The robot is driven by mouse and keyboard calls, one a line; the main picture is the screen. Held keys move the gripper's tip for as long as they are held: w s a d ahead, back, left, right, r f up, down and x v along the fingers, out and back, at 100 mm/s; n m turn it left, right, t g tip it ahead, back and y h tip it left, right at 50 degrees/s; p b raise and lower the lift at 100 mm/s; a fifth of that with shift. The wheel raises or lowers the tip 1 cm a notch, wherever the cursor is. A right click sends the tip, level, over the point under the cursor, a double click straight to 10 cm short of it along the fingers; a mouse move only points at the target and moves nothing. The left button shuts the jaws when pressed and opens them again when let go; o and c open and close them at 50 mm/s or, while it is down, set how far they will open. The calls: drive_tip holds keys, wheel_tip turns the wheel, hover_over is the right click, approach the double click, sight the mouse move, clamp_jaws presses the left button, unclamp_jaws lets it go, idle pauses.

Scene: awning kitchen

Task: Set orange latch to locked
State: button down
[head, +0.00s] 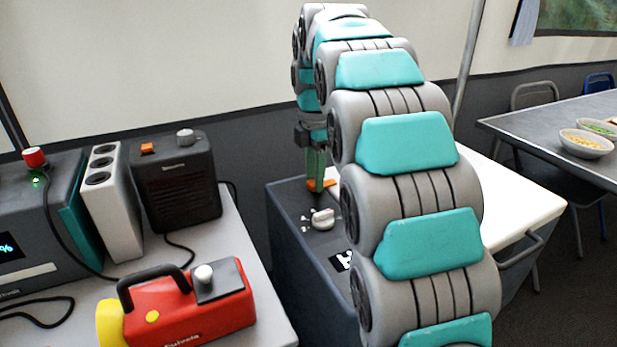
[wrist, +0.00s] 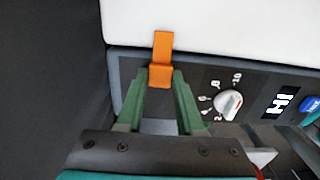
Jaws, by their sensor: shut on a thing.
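The orange latch (wrist: 161,60) sits at the edge of the white lid (wrist: 230,30) of a dark grey box, a cooler by its look. In the wrist view its upper part lies over the lid and its lower end is between my fingertips. My gripper (wrist: 160,80) has green fingers and is shut on the latch's lower end. In the head view the orange latch (head: 322,184) shows just below my gripper (head: 316,172), partly hidden by it. I cannot tell from these frames whether the latch is locked.
A white knob (wrist: 228,103) with number marks is on the box front, right of the latch. A blue button (wrist: 309,104) is farther right. In the head view, a table with a red lantern-like device (head: 190,312) and a black heater-like box (head: 176,185) stands left.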

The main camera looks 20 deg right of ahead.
drive_tip(key=shift+d, duration=0.15)
drive_tip(key=c, duration=0.5)
unclamp_jaws()
drive_tip(key=shift+r, duration=0.15)
wheel_tip(320, 180, up, 8)
drive_tip(key=shift+f+p, duration=0.2)
drive_tip(key=shift+p, duration=0.85)
